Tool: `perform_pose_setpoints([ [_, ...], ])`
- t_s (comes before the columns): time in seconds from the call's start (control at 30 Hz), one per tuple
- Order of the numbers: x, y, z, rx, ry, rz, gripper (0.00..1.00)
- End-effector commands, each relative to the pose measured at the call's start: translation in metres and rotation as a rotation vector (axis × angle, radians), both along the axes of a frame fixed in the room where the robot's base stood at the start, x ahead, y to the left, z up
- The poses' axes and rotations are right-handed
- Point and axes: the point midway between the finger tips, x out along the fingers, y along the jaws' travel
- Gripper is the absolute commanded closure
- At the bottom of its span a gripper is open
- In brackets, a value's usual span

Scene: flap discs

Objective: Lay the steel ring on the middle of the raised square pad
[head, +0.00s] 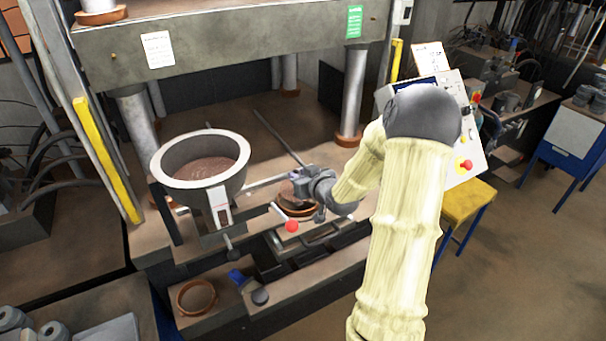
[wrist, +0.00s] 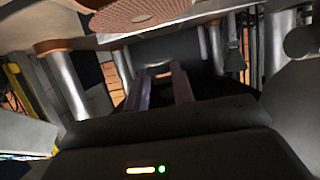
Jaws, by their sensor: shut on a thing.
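My gripper (head: 291,192) is in the press opening, to the right of the bowl. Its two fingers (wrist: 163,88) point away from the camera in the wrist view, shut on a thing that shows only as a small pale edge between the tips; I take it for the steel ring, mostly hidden. A round brown-rimmed piece (head: 298,211) shows just below the gripper in the head view. It appears to rest over a flat plate (head: 318,232), perhaps the raised square pad; the arm and gripper cover part of it, and I cannot tell the gap.
A grey bowl (head: 176,184) of brown grains stands close left of my gripper. A red knob (head: 292,226) is just in front. A brown round ring-like piece (head: 181,298) lies on the front ledge. Press columns (head: 354,85) and an upper beam (head: 230,48) limit room behind and above.

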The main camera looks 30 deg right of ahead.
Motion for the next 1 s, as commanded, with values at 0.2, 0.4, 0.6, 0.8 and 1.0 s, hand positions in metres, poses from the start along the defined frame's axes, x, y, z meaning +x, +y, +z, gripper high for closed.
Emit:
perform_pose_setpoints([
  [0.2,-0.002,-0.006,-0.026,0.0,0.0,-0.009,1.0],
  [0.4,-0.002,-0.006,-0.036,0.0,0.0,-0.009,1.0],
  [0.6,-0.001,-0.005,-0.037,-0.001,0.0,-0.008,1.0],
  [0.8,-0.001,-0.004,-0.037,-0.001,0.0,-0.007,1.0],
  [1.0,-0.003,0.002,-0.038,-0.001,0.001,0.001,1.0],
])
